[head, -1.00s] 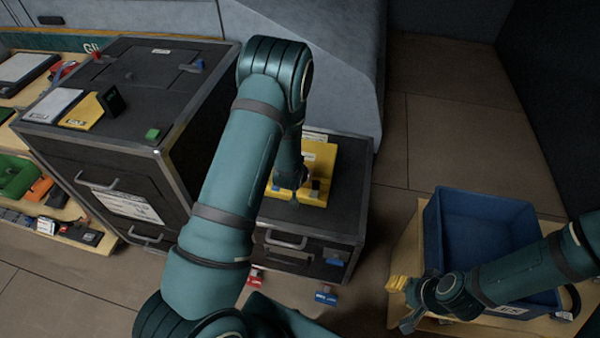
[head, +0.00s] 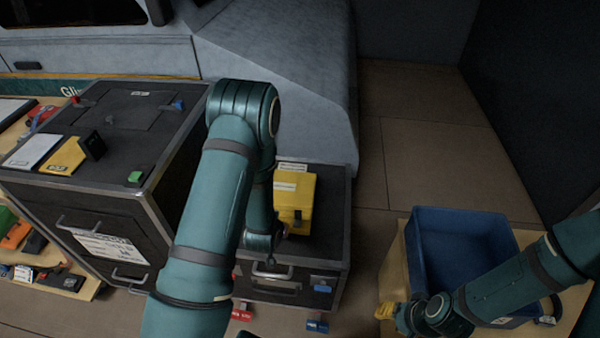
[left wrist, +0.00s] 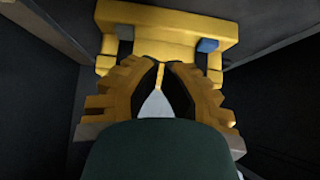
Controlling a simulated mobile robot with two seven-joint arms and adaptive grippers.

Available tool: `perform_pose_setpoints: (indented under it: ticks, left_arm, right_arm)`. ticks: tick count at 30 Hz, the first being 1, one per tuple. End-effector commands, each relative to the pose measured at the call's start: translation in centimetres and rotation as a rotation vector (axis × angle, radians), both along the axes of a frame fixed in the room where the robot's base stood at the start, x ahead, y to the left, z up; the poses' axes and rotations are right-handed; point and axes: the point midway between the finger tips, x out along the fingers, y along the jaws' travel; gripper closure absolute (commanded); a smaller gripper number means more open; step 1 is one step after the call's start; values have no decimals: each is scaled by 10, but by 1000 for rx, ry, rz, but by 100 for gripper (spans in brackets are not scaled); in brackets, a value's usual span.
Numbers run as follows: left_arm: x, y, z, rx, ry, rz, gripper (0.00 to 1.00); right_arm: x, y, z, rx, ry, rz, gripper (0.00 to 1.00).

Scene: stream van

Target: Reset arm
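My left arm reaches over the low black case (head: 335,215). Its gripper (head: 283,232) is near the yellow block (head: 294,190) on top of that case, at its near side. In the left wrist view my left gripper's yellow fingers (left wrist: 160,72) converge, tips close together, with a thin yellow strip and a pale patch showing between them. The yellow block (left wrist: 165,25) lies just beyond the tips; whether they touch it or hold anything is unclear. My right gripper (head: 384,311), with yellow fingertips, is at the near left corner of the blue bin (head: 410,262); its opening is not clear.
A tall black case (head: 160,130) stands left of my left arm, with a yellow box (head: 65,155), white card (head: 33,150) and green block (head: 135,177) on top. A grey slanted panel (head: 290,60) rises behind. Small red and blue pieces lie in front. Open floor (head: 430,140) extends right.

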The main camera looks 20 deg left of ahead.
Motion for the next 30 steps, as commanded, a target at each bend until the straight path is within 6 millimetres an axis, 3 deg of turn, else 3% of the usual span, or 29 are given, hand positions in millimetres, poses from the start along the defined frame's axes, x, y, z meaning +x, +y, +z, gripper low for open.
perform_pose_setpoints:
  ticks: [5, 8, 15, 19, 23, 30]
  left_arm:
    - [-3, -3, -1, -10, 9, -1, 100]
    - [-18, -23, -6, -67, 72, -9, 100]
    - [-93, -120, -2, -324, 358, -111, 100]
    - [-126, -156, 11, -414, 471, -180, 100]
    - [-142, -172, 19, -452, 524, -218, 100]
    - [-143, -173, 19, -452, 525, -220, 100]
  right_arm:
    - [0, 0, 0, 0, 0, 0, 61]
    - [0, 0, 0, 0, 0, 0, 61]
    - [0, 0, 0, 0, 0, 0, 61]
    - [0, 0, 0, 0, 0, 0, 61]
    - [0, 0, 0, 0, 0, 0, 61]
    - [0, 0, 0, 0, 0, 0, 61]
